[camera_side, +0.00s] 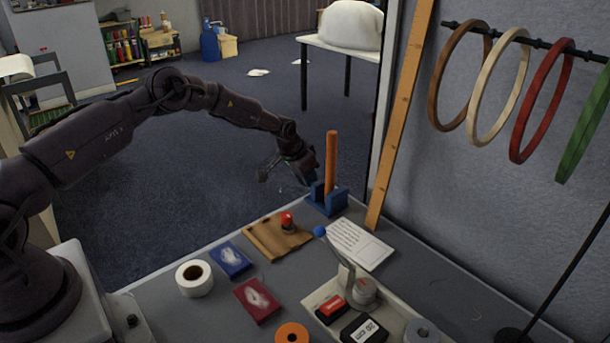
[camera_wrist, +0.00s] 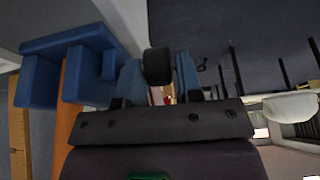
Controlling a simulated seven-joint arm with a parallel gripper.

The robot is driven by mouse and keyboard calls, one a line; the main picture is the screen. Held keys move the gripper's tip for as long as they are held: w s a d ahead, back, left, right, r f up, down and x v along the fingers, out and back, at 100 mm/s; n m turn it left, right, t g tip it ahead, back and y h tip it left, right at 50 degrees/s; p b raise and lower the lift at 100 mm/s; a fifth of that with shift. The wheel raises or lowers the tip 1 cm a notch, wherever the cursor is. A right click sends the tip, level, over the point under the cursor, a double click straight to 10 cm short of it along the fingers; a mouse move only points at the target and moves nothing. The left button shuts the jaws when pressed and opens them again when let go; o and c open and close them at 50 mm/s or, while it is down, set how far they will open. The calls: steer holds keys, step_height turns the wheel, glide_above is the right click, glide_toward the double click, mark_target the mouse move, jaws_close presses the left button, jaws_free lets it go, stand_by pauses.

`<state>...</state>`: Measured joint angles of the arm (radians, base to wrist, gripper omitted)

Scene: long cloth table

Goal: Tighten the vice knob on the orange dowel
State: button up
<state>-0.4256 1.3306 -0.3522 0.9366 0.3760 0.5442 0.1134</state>
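The blue vice (camera_side: 326,199) stands at the table's far edge with the orange dowel (camera_side: 331,165) upright in it. In the wrist view the vice (camera_wrist: 72,65) is at left, with part of the dowel (camera_wrist: 70,125) below it. A round black knob (camera_wrist: 157,65) shows between the two finger ends of my gripper (camera_wrist: 159,78). The gap between the fingers is about as wide as the knob; I cannot tell whether they touch it. In the side view my gripper (camera_side: 268,172) is just left of the vice, beyond the table edge, and the knob cannot be made out.
A brown board (camera_side: 265,240) with a red-topped item (camera_side: 287,221) lies in front of the vice. A printed card (camera_side: 358,244) lies to its right. A blue-balled lever (camera_side: 320,231) rises from a pale tray (camera_side: 395,318). A wooden ruler (camera_side: 400,115) leans behind.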

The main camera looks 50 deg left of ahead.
jaws_close()
steer(key=shift+t, duration=0.3)
steer(key=t, duration=0.2)
steer(key=s+t, duration=0.1)
steer(key=t, duration=0.2)
steer(key=shift+f, duration=0.15)
steer(key=t, duration=0.5)
steer(key=shift+s+f, duration=0.1)
steer(key=shift+f, duration=0.1)
steer(key=shift+t, duration=0.9)
